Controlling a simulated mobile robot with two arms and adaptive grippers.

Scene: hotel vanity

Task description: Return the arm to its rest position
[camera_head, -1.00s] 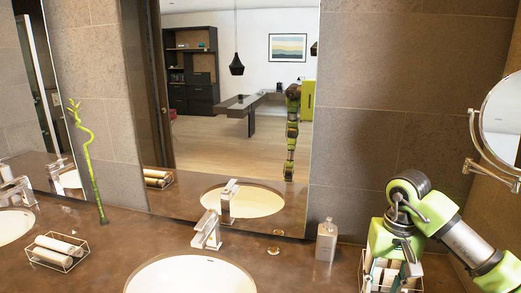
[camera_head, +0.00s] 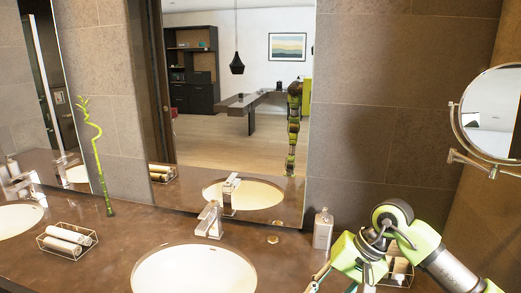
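My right arm (camera_head: 418,245) comes in from the lower right, green and grey, above the counter's right end. My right gripper (camera_head: 335,281) points down and to the left at the bottom edge, in front of the soap bottle and beside the sink. Its fingertips are partly cut off by the frame, so I cannot tell if it is open or shut. I see nothing held in it. My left gripper is not in view.
A wire basket (camera_head: 399,279) is partly hidden behind my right arm. A soap bottle (camera_head: 322,229) stands close to it. The sink (camera_head: 195,272), faucet (camera_head: 208,220) and a basket of rolled towels (camera_head: 67,240) lie left. A round mirror (camera_head: 487,113) juts from the right wall.

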